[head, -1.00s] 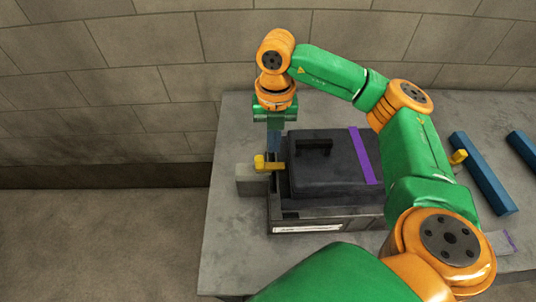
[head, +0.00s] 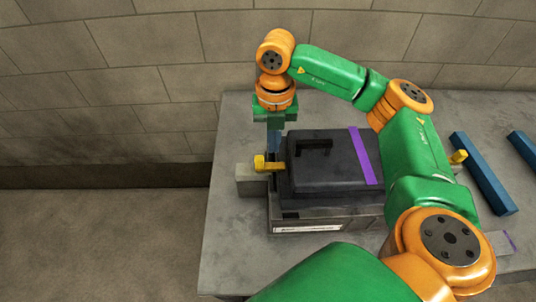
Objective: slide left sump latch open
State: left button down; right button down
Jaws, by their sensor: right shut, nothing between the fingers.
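The dark sump box (head: 325,175) sits on the grey bench, with a black handle and a purple stripe across its lid. The left latch is a yellow piece (head: 264,164) at the box's left side, above a grey block. My right gripper (head: 274,156) points down at the latch from behind and is shut with nothing between its fingers. Its fingertips are at or just behind the yellow piece; whether they touch it I cannot tell. Another yellow latch (head: 457,157) shows at the box's right side, partly hidden by my right arm. My left gripper is out of view.
The grey block (head: 250,181) juts out left of the box. Blue bars (head: 483,173) lie on the bench to the right. My right arm covers the box's right part. The bench top (head: 232,225) is bare at the front left, and a brick wall stands behind.

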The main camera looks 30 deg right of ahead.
aim_at(256, 158)
jog(key=shift+f, duration=0.1)
dwell(0.3)
jog(key=shift+f+b, duration=2.55)
jog(key=shift+f, duration=0.35)
jog(key=shift+r, duration=0.25)
jog(key=shift+w+a+p, duration=0.2)
jog(key=shift+w+a, duration=0.25)
jog(key=shift+a, duration=0.25)
jog(key=shift+w+a+p, duration=0.2)
jog(key=shift+w+a, duration=0.25)
jog(key=shift+a, duration=0.25)
jog(key=shift+w+a+p, duration=0.2)
jog(key=shift+w+a, duration=0.25)
jog(key=shift+a, duration=0.25)
jog(key=shift+s+d, duration=0.2)
jog(key=shift+d, duration=0.1)
notch_tip(256, 158, up, 8)
jog(key=p, duration=0.6)
jog(key=shift+r+p, duration=0.15)
jog(key=shift+p, duration=0.15)
